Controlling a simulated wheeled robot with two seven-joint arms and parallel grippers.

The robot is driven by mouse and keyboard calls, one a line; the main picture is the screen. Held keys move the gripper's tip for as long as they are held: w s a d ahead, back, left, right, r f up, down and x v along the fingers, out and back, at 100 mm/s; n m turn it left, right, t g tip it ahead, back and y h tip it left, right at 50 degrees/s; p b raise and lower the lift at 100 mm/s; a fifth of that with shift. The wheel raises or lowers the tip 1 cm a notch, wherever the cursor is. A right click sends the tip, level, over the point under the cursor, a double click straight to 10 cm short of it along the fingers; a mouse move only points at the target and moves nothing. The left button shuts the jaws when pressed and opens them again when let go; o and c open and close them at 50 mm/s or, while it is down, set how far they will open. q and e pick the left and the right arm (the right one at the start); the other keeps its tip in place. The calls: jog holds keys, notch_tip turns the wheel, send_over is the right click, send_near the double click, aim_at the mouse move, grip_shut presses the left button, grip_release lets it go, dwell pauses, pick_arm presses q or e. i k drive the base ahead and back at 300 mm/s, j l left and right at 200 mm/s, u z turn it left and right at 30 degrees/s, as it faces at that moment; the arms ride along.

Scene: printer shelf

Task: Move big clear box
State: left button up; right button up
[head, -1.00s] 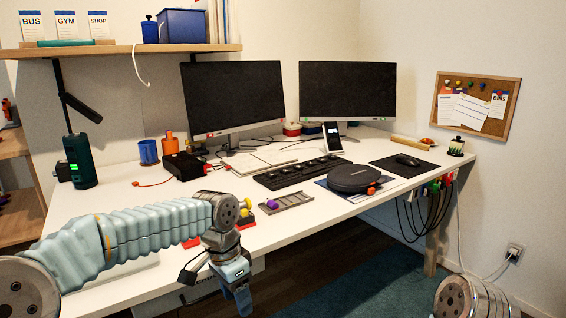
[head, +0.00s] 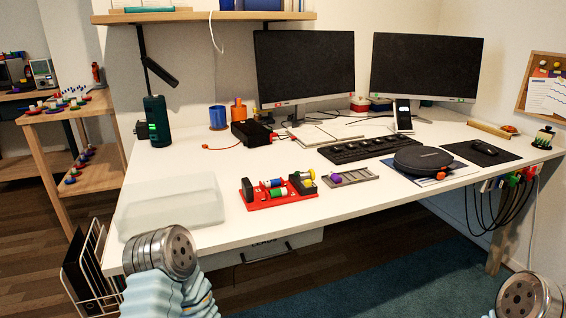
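A big clear box (head: 170,205), low and translucent, lies on the left front part of the white desk (head: 240,215). My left arm comes up at the bottom left, just in front of the box, and covers part of the desk edge there. Its gripper is outside the picture. Only a joint of my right arm shows in the bottom right corner, and its gripper is outside the picture too. Nothing is seen touching the box.
Right of the box sits a red tray (head: 275,195) with spools. A keyboard (head: 356,149), round black case (head: 423,160) and two monitors (head: 304,67) stand further right and back. A wire rack (head: 88,270) stands below left. A wooden shelf unit (head: 70,145) is at far left.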

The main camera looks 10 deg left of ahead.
aim_at(193, 202)
jog(key=u, duration=1.2)
